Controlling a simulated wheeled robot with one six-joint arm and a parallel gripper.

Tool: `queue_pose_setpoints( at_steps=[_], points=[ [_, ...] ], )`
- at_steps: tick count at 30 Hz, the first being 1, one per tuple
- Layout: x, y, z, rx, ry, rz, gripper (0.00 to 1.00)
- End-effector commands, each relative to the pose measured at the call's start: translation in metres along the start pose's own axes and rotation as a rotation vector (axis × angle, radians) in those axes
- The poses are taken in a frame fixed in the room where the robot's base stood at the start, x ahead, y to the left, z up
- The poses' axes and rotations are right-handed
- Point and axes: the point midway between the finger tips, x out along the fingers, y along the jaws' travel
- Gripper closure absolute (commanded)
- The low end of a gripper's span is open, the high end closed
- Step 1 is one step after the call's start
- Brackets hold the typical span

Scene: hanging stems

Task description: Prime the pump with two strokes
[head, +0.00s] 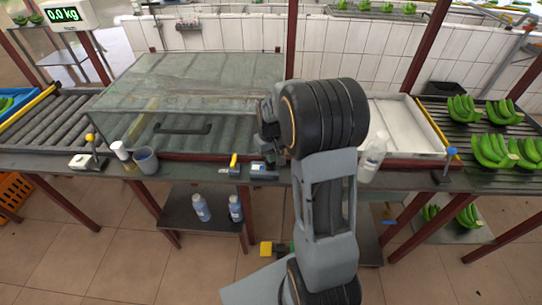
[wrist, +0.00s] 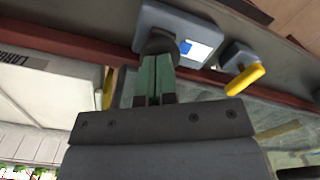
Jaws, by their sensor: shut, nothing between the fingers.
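A grey box-shaped unit (wrist: 187,28) with a blue-and-white label and a round black knob (wrist: 160,41) is at the top of the wrist view. I take it as the pump; it also shows in the head view (head: 263,171), on the table's front edge, partly hidden by my arm. My gripper (wrist: 157,60) is shut and empty, its green fingers side by side. Their tips are right at the black knob in the picture; I cannot tell whether they touch it. In the head view my wrist hides the fingers.
A yellow-handled lever (wrist: 245,78) stands beside the unit. A clear-walled tank (head: 190,100) is behind it. A grey cup (head: 145,160) and white bottle (head: 120,150) stand on the left. Green bananas (head: 492,150) lie far right.

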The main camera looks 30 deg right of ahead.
Motion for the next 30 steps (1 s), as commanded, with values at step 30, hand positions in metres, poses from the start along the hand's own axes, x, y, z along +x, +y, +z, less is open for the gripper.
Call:
queue_pose_setpoints(
  at_steps=[30],
  points=[
    [-0.043, 0.000, 0.000, 0.000, -0.001, 0.000, 1.00]
  ],
)
